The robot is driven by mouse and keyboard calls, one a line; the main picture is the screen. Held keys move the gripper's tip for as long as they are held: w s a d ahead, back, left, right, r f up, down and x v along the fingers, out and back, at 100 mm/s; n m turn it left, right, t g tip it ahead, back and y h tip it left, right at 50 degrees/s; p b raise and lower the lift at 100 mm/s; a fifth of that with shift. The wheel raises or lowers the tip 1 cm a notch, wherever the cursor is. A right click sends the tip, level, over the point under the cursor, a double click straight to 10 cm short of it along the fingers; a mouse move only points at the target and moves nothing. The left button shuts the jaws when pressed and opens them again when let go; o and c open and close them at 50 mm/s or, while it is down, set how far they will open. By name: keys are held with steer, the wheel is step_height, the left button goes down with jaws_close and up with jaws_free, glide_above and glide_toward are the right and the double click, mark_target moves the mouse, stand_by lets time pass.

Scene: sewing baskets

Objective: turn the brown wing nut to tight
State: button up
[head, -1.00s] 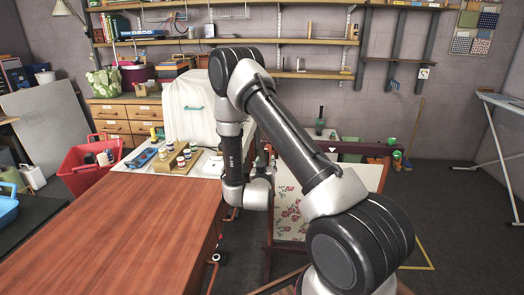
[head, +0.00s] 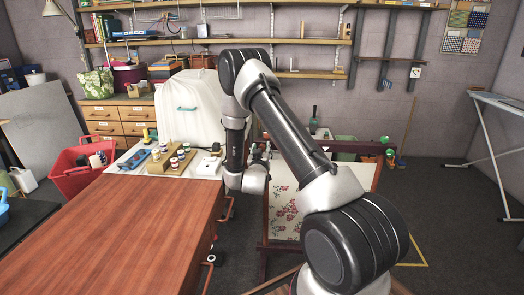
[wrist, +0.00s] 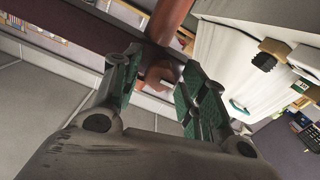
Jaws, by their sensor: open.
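My gripper (wrist: 158,90) is open, its two green-padded fingers pointing away from the wrist camera. A brown piece (wrist: 158,74), which looks like the wing nut, shows between the fingertips, against a dark red-brown wooden bar (wrist: 90,28). I cannot tell whether the fingers touch it, nor how its wings are turned. In the head view my gripper (head: 262,152) is small, by the upper left corner of a wooden frame holding flowered cloth (head: 284,208). The wing nut is not discernible in the head view.
A long red-brown table (head: 110,235) stands at the left. Behind it, a white surface carries jars in a wooden holder (head: 170,160) and a white-covered object (head: 186,108). A red basket (head: 82,172) stands at the left, an ironing board (head: 505,103) at the right. Floor is open at right.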

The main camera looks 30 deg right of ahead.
steer(key=c, duration=0.7)
steer(key=shift+m, duration=1.7)
steer(key=m, duration=0.3)
steer(key=shift+m, duration=1.9)
